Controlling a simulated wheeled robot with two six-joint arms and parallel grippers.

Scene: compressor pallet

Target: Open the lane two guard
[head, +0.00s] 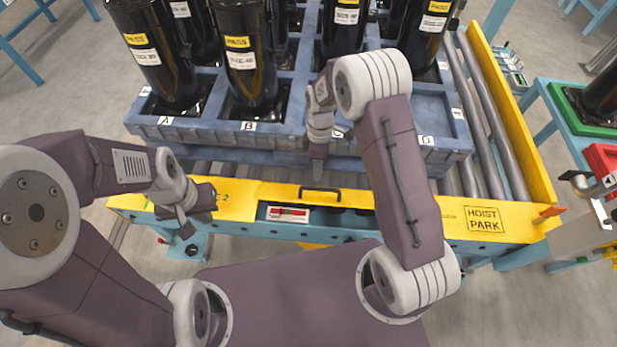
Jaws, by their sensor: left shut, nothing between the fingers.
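The yellow guard (345,201) lies along the near side of the roller lane, with a black handle (320,190) on its top near the middle. Lettering ending in "2" shows at its left, partly covered by my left arm. My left gripper (183,222) is shut and empty at the guard's left part, over or just in front of it. My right gripper (317,170) points down just behind the handle, close to it; I cannot tell whether it touches or whether its fingers are apart.
A blue pallet (275,137) with labelled cells and several black compressors (246,62) stands on the rollers behind the guard. A "HOIST PARK" sign (484,219) is at right. A yellow side rail (513,120) and side tables with green (585,112) and red trays lie further right.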

